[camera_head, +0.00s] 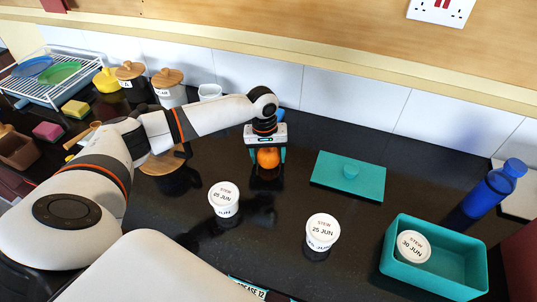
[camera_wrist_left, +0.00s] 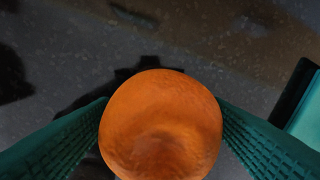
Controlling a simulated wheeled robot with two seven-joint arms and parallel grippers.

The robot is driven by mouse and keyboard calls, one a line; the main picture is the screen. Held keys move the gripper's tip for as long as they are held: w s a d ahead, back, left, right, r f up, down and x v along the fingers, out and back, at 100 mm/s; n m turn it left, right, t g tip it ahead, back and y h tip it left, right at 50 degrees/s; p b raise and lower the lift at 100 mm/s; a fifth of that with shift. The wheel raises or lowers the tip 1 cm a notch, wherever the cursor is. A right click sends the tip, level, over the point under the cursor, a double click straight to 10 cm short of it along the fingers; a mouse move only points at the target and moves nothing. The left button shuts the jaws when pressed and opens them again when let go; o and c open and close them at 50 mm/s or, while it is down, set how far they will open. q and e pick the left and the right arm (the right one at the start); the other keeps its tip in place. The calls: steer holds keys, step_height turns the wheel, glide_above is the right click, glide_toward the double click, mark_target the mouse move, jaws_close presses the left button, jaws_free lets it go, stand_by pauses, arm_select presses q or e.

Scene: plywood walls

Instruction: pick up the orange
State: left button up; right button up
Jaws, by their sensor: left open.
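The orange (camera_head: 268,158) is on the dark countertop near the middle of the head view, below my left gripper (camera_head: 268,155). In the left wrist view the orange (camera_wrist_left: 160,125) fills the lower middle, between the two green ribbed fingers of my left gripper (camera_wrist_left: 165,130). One finger is on each side of it, and the jaws are open. The fingers appear very near its sides; I cannot tell whether they touch it. My right gripper is not in view.
White stew tubs (camera_head: 224,199) and (camera_head: 322,232) stand in front of the orange. A teal lid (camera_head: 348,177) lies to its right. A teal box (camera_head: 470,285) holds another tub (camera_head: 412,246). A blue bottle (camera_head: 492,190) stands at right. Jars and a dish rack (camera_head: 42,98) are at left.

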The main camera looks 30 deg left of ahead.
arm_select(q)
steer(key=shift+f, duration=0.2)
steer(key=shift+w+r, duration=0.1)
steer(key=c, duration=0.8)
